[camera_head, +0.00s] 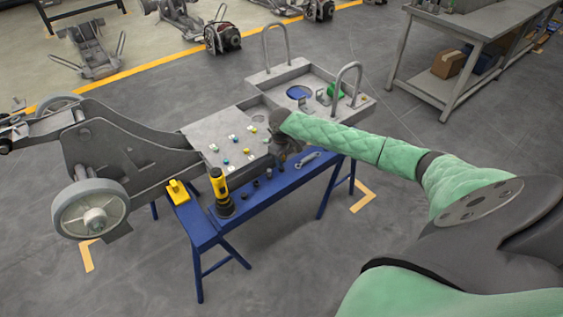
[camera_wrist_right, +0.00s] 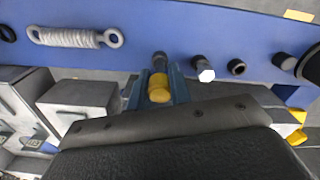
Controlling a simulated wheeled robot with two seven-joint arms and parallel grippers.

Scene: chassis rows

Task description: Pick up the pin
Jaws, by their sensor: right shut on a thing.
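In the right wrist view the pin (camera_wrist_right: 159,64) is a short dark cylinder with a yellow part below it in the picture. My right gripper (camera_wrist_right: 158,90) is shut on it, its two bluish fingers on either side of the yellow part. The pin is over or at the blue bench top; I cannot tell whether it touches the bench. In the head view my right gripper (camera_head: 285,147) is small, dark and partly hidden by its own wrist, at the bench beside the grey plate. The pin cannot be made out there. My left gripper is not in view.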

